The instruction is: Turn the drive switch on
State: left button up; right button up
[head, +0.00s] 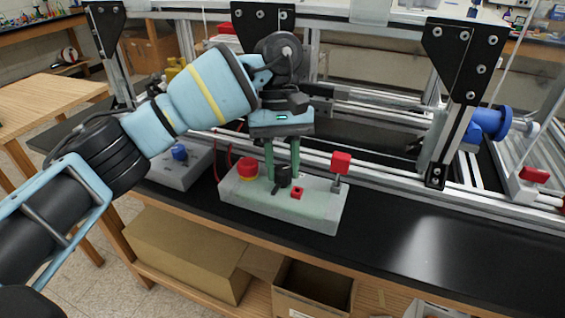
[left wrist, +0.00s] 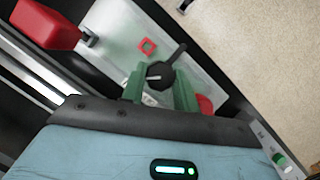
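A pale green-grey control box (head: 315,207) stands on the black bench top. On it is a black rotary switch (head: 282,176) with a short handle, also seen in the left wrist view (left wrist: 160,75). My left gripper (head: 283,170) points down over this switch. Its two green fingers are apart, one on each side of the switch; whether they touch it I cannot tell. My right gripper is not in view.
A red block on a post (head: 341,162) rises at the box's right end. A grey box with a blue knob (head: 180,153) stands to the left. The aluminium frame (head: 380,170) runs behind. The black bench top (head: 430,240) is clear at right.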

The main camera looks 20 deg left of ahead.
aim_at(284, 173)
pick_arm(q)
jog(key=o, duration=0.4)
jog(key=shift+o, duration=0.2)
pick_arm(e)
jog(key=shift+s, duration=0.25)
pick_arm(q)
jog(key=shift+r, duration=0.55)
notch_tip(284, 173, up, 3)
jog(key=shift+r, duration=0.1)
jog(key=s+d+b, duration=0.1)
jog(key=s+d, duration=0.3)
jog(key=s, duration=1.1)
jog(key=shift+s+d+r, duration=0.2)
jog(key=shift+r, duration=0.15)
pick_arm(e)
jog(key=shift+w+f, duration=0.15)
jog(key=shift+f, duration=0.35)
pick_arm(q)
jog(key=shift+d, duration=0.1)
